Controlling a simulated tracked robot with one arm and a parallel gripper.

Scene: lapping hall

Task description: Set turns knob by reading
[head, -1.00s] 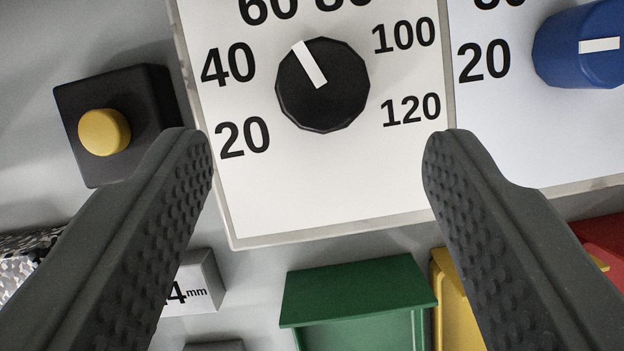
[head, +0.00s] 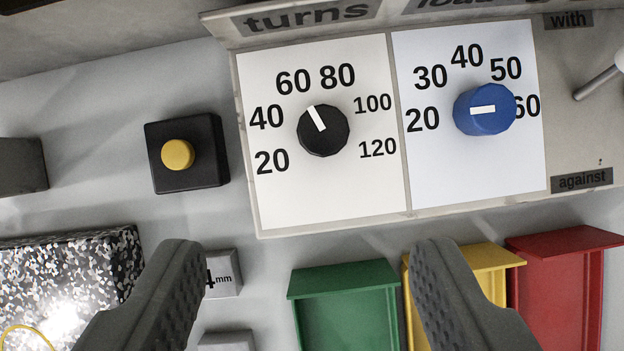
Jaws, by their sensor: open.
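The black turns knob (head: 324,133) sits on a white dial plate (head: 330,205) under the label "turns" (head: 306,14). Its scale reads 20, 40, 60, 80, 100 and 120. The knob's white mark points up and slightly left, toward the gap between 60 and 80, nearer 60. My gripper (head: 308,275) is open and empty. Its two fingers show at the bottom of the view, below the dial plate in the picture, apart from the knob. Nothing hides the knob.
A blue knob (head: 484,109) with a 20 to 60 scale is right of the turns dial. A black box with a yellow button (head: 178,155) is left. Green (head: 345,278), yellow (head: 478,257) and red (head: 565,242) bins stand below. A lever (head: 596,83) is at right.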

